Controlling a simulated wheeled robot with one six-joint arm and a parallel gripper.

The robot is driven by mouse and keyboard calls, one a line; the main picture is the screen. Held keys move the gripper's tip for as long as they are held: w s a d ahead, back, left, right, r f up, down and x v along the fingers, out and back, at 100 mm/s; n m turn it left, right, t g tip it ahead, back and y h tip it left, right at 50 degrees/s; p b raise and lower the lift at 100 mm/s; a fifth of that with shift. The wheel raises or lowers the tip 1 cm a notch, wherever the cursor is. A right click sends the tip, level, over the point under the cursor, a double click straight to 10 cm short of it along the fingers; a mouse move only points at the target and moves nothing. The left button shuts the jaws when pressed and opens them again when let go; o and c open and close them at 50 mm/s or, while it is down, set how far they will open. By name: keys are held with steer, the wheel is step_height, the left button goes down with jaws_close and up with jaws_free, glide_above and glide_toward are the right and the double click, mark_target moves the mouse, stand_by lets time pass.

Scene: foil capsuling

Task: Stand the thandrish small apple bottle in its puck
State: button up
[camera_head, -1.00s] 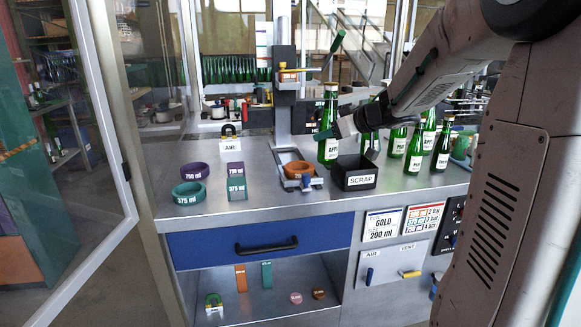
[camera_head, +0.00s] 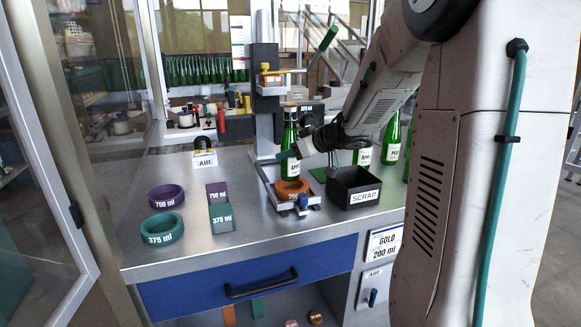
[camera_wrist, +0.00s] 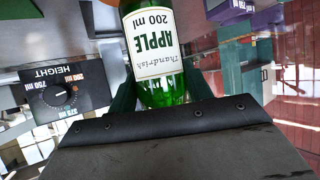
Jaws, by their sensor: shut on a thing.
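The green thandrish small apple bottle (camera_head: 289,138) is upright in the head view, with a white label. In the wrist view the bottle (camera_wrist: 165,88) shows its label upside down, reading Thandrish APPLE 200 ml. My gripper (camera_head: 300,147) is shut on it from the right; in the wrist view the dark fingers (camera_wrist: 160,95) flank the bottle. The orange puck (camera_head: 291,190) sits on the capping stand's base, directly below the bottle. The bottle's foot is at the puck's top edge; I cannot tell whether it is inside or just above.
A black SCRAP bin (camera_head: 352,190) stands right of the puck. The stand's column and head (camera_head: 266,85) rise behind the bottle. A purple ring (camera_head: 166,196) and a teal ring (camera_head: 162,229) lie left. More green bottles (camera_head: 392,140) stand behind the bin.

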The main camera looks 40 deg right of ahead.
mark_target(298, 162)
steer(key=shift+f, duration=1.9)
steer(key=shift+f, duration=0.1)
steer(key=o, duration=1.3)
steer(key=shift+s, duration=0.1)
